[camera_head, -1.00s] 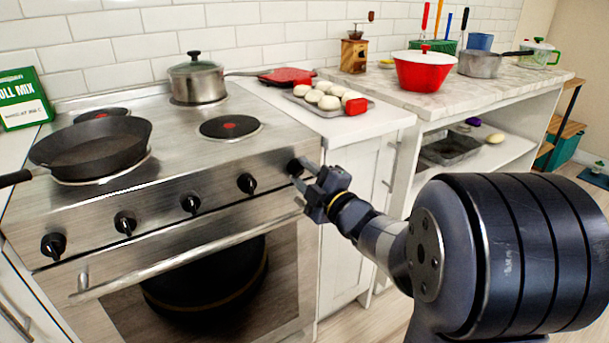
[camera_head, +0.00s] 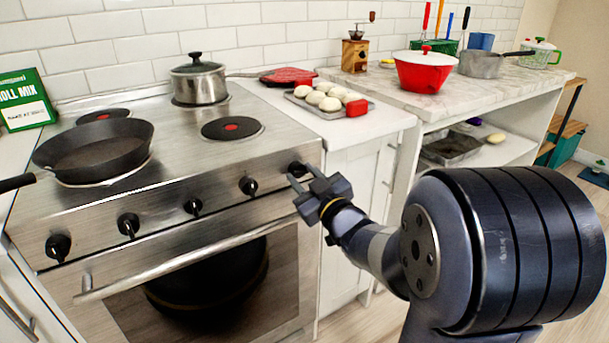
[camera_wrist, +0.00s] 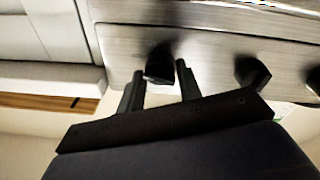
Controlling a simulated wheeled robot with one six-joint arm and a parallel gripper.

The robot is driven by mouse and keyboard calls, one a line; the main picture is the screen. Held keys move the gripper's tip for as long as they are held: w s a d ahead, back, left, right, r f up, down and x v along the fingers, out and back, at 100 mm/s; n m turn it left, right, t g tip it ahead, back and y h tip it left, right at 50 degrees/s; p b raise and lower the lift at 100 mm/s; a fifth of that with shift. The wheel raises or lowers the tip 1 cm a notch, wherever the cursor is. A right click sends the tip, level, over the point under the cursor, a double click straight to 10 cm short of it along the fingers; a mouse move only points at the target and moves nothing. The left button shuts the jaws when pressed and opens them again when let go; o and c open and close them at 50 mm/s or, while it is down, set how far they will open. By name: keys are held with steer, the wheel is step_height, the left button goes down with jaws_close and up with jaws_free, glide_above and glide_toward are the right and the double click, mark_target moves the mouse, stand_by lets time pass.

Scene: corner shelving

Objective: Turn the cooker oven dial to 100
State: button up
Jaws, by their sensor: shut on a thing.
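The steel cooker (camera_head: 170,190) has a row of several black dials along its front panel. My gripper (camera_head: 297,186) is at the rightmost dial (camera_head: 298,169). In the wrist view, this dial (camera_wrist: 160,63) sits between the two fingertips of my gripper (camera_wrist: 158,80), which is shut on it. Another black dial (camera_wrist: 252,73) shows to its right there, clear of the fingers. No scale or number can be read on the dials, so the setting cannot be told.
The oven door handle (camera_head: 180,262) runs below the dials. A black frying pan (camera_head: 95,152) and a steel pot (camera_head: 198,84) stand on the hob. A white cabinet (camera_head: 352,215) is right of the cooker. A tray of buns (camera_head: 330,111) lies on its counter.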

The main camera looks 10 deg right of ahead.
steer(key=shift+f+m, duration=0.1)
steer(key=shift+m, duration=0.7)
steer(key=o, duration=1)
steer(key=shift+c, duration=0.2)
steer(key=shift+s, duration=0.1)
steer(key=p+v, duration=0.1)
steer(key=v, duration=0.9)
steer(key=shift+s, duration=0.3)
steer(key=shift+w, duration=0.1)
steer(key=b+x, duration=0.1)
steer(key=x, duration=0.9)
steer(key=shift+w+a, duration=0.1)
steer(key=shift+w, duration=0.3)
steer(key=shift+s, duration=0.1)
